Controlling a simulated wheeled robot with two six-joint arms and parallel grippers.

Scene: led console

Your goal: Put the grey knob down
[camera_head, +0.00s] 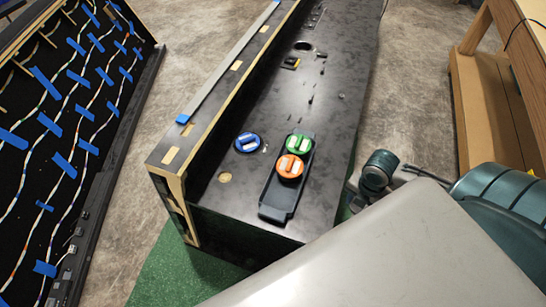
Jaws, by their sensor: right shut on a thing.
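My right arm comes in from the right. Its gripper end (357,197) is beside the right edge of the black console (335,75), low in the view. It is shut on the grey knob, but my pale body part in front hides the fingertips and the knob. A black tray (279,199) lies on the console's near end. A green knob (299,144) and an orange knob (290,166) sit at the tray's far part, and its near part is bare. A blue knob (248,142) sits on the console left of the tray. My left gripper is out of view.
A black panel (75,130) with cables and blue tape stands at the left. A wooden bench (490,85) is at the upper right. A raised ledge (230,80) runs along the console's left side. The console surface beyond the tray has clear room.

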